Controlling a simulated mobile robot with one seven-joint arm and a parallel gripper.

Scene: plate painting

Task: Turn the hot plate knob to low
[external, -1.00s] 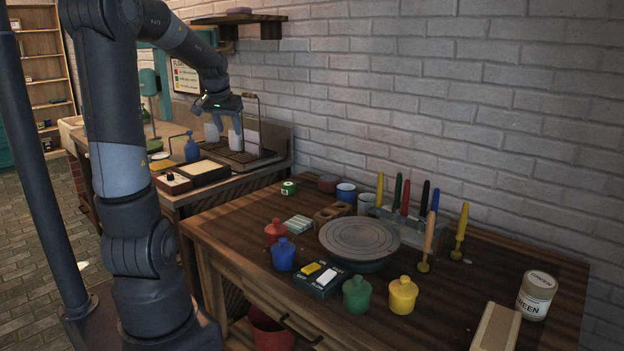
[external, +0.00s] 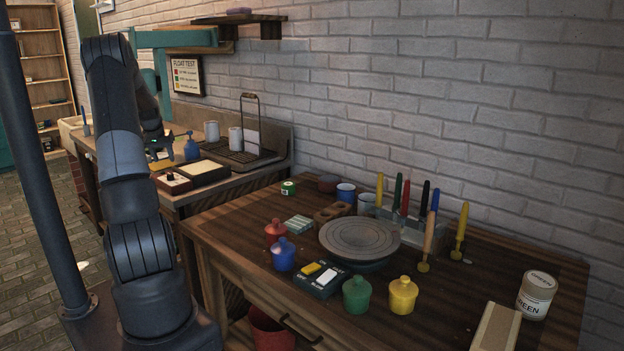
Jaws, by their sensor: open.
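The hot plate appears to be the low dark unit with a pale top (external: 204,171) on the back-left counter, with a small red-sided control box (external: 173,183) beside it. A small dark knob (external: 170,176) sits on the box's light top face; its setting is too small to read. My gripper (external: 160,157) is open and empty, above the counter just behind and slightly left of the control box. It looks apart from the knob, but the exact gap is hard to tell. My forearm hides part of the counter to the left.
A blue bottle (external: 192,148) stands close to the right of my gripper. White mugs (external: 235,138) stand by a wire-handled drying rack (external: 250,156) farther right. The front wooden table (external: 245,240) holds a turntable (external: 360,236), lidded jars and brushes.

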